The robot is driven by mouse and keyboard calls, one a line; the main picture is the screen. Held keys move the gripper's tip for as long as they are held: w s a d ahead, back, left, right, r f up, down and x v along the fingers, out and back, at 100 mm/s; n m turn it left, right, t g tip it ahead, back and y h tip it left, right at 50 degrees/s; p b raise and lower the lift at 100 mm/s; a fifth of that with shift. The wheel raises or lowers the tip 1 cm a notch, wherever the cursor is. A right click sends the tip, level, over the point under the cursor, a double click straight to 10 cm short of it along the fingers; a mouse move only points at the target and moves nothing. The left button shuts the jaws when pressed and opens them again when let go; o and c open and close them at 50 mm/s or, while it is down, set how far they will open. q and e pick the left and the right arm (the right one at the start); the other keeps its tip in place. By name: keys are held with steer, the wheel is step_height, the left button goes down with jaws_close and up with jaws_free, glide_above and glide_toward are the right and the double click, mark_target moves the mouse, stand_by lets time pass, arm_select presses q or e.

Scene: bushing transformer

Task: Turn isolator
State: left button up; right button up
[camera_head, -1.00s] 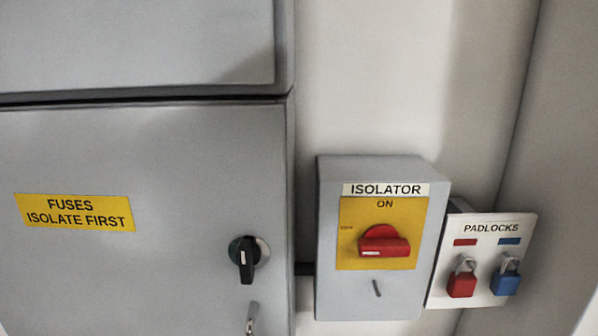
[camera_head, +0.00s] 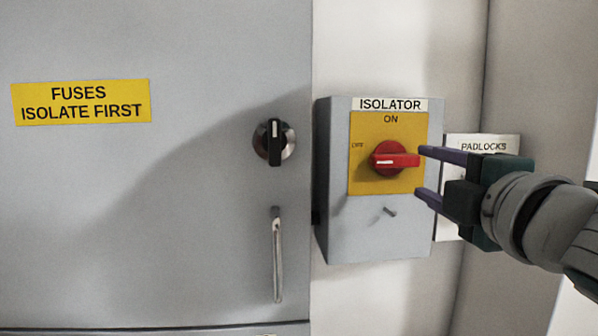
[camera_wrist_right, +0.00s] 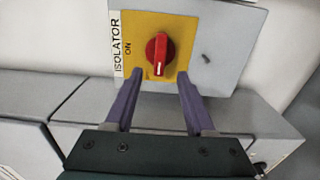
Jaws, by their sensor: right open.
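The isolator is a grey box (camera_head: 375,235) on the wall with a yellow plate (camera_head: 365,122) and a red rotary handle (camera_head: 394,160). In the head view the handle's white-marked end points left, toward the small "OFF" lettering. My right gripper (camera_head: 424,172) comes in from the right, open, its purple fingertips near the plate's right edge. In the right wrist view the red handle (camera_wrist_right: 160,57) lies ahead of and between the two open fingers (camera_wrist_right: 160,76), with no visible contact. My left gripper is not in view.
A large grey cabinet (camera_head: 150,220) with a black knob (camera_head: 274,142) and metal handle (camera_head: 277,258) stands left. A small peg (camera_head: 390,211) sticks out below the plate. The padlocks board (camera_head: 482,143) is partly hidden behind my right gripper.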

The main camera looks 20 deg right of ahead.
mark_target(398, 162)
steer(key=p+x, duration=0.1)
steer(key=x, duration=0.5)
steer(key=shift+w+d+r, duration=0.1)
steer(key=shift+w+d, duration=0.1)
steer(key=shift+w, duration=0.1)
steer(key=shift+p+x, duration=0.35)
steer(key=shift+x, duration=0.4)
steer(key=shift+a, duration=0.1)
jaws_close()
